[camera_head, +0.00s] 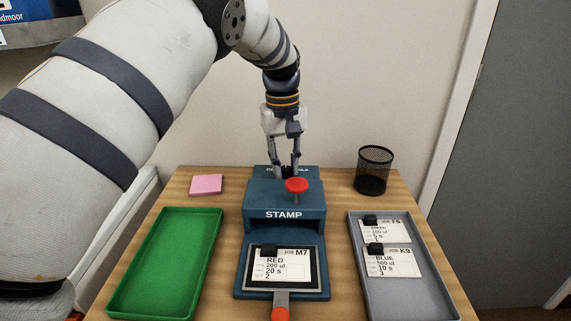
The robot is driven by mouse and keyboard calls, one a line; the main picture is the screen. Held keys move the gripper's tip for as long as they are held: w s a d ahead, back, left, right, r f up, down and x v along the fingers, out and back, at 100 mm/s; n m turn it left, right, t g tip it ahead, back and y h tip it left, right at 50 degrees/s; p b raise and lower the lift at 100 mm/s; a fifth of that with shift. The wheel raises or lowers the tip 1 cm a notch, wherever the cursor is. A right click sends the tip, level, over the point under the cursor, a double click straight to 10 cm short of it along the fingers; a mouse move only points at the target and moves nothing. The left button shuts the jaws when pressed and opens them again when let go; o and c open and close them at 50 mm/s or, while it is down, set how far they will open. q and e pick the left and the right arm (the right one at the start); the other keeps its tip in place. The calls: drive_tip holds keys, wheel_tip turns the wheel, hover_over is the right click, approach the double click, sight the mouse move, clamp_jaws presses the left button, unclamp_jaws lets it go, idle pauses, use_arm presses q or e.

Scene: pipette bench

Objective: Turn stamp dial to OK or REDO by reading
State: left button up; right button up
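The blue stamp machine (259,195), labelled STAMP, stands at the middle of the bench with a red knob (297,185) on top. A job card (284,268) lies in its front slide, reading JOB M7, RED, 200 ul, 20 s, 2. A handle with a red-orange end (280,313) sticks out in front. My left gripper (288,168) points down at the back of the stamp's top, behind the red knob. Its fingertips are at a small dark part, perhaps the dial. Its markings are mostly covered, and I cannot tell whether the fingers grip it. My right gripper is not in view.
An empty green tray (116,300) lies at left. A grey tray (440,297) at right holds a card marked K9 (396,265) and another card (388,231) behind it. A pink note pad (206,184) and a black mesh cup (372,171) stand at the back.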

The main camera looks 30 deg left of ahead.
sight(283, 169)
use_arm(q)
drive_tip(key=o, duration=0.5)
drive_tip(key=shift+c, duration=0.2)
wheel_tip(283, 169, up, 12)
drive_tip(key=shift+s+a, duration=0.2)
